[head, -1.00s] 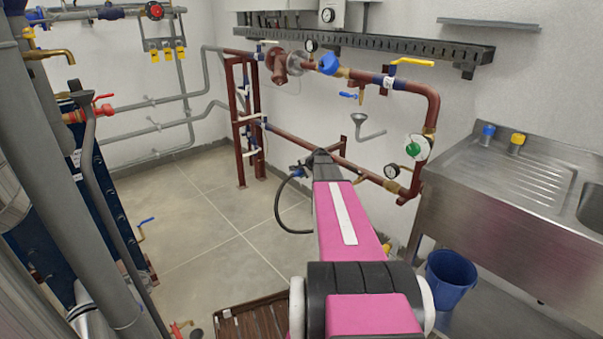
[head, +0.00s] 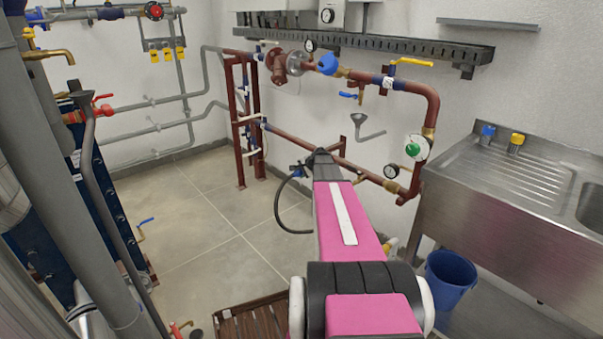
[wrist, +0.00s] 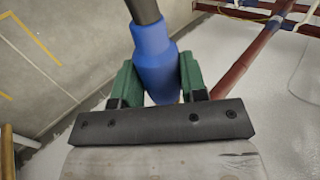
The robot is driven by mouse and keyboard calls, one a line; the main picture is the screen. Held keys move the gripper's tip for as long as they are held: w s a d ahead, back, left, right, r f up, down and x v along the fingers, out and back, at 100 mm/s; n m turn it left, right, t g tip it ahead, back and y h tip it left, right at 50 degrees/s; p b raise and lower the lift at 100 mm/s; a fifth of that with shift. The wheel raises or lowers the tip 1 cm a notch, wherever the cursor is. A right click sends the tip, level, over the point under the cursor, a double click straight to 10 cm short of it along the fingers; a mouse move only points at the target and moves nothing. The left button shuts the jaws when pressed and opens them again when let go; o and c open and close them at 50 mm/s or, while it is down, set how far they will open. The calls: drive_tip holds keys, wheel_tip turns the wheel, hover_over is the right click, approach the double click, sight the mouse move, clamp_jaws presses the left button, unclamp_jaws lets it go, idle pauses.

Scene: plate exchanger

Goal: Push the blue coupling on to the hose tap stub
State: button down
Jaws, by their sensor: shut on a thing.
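The blue coupling (wrist: 155,62) is gripped between the green finger pads of my gripper (wrist: 158,82) in the wrist view, with a dark hose (wrist: 144,10) running from its far end. In the head view, the coupling (head: 297,172) shows as a small blue piece beside my gripper, and the black hose (head: 279,212) curves down from it towards the floor. My arm hides part of the gripper. I cannot tell for certain which fitting is the hose tap stub. A brass tap (head: 48,54) is at the upper left, and a blue-handled valve (head: 349,95) hangs under the red pipe.
The red pipe (head: 290,138) and its frame (head: 241,120) stand close beyond my gripper. A steel sink (head: 510,185) is at right, with a blue bucket (head: 450,280) below. A slatted wooden crate (head: 250,320) is at the bottom.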

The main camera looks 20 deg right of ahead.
drive_tip(key=shift+w+d+h, duration=0.15)
drive_tip(key=shift+w+d, duration=0.15)
drive_tip(key=shift+d, duration=0.2)
drive_tip(key=shift+w+d+h, duration=0.15)
drive_tip(key=shift+w+d, duration=0.1)
drive_tip(key=shift+d, duration=0.25)
drive_tip(key=c, duration=0.6)
unclamp_jaws()
drive_tip(key=shift+d, duration=0.15)
drive_tip(key=shift+s+a, duration=0.3)
drive_tip(key=shift+a, duration=0.05)
drive_tip(key=v, duration=1)
drive_tip(key=shift+s+a, duration=0.1)
drive_tip(key=shift+a, duration=0.1)
wheel_tip(320, 180, up, 14)
drive_tip(key=shift+f, duration=0.1)
